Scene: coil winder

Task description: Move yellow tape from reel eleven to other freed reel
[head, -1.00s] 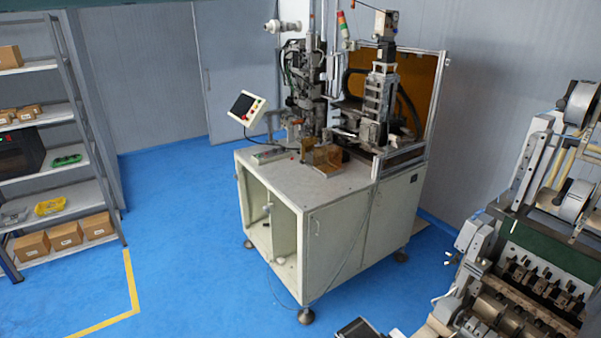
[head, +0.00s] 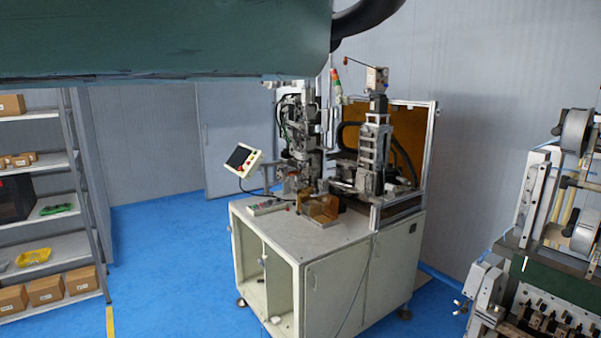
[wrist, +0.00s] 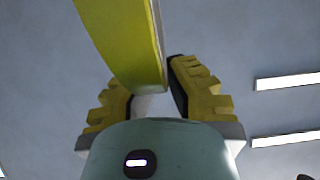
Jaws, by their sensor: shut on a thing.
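The yellow tape (wrist: 122,38) shows large at the top of the wrist view, with a pale edge on its right side. My gripper (wrist: 152,92) has yellow ribbed fingers on both sides of the tape's lower end and is shut on it. Behind it is only ceiling. In the head view neither the tape nor my gripper shows. Grey reels sit on the machine at the right edge, an upper reel (head: 577,131) and a lower reel (head: 585,231). I cannot read any reel number, so I cannot tell which is reel eleven.
A coil winder on a white cabinet (head: 325,232) stands mid-room, with a tilted control panel (head: 242,160). A shelf (head: 45,210) with boxes and a yellow tray (head: 34,257) is at left. Blue floor (head: 165,250) between them is clear. My arm covers the upper left.

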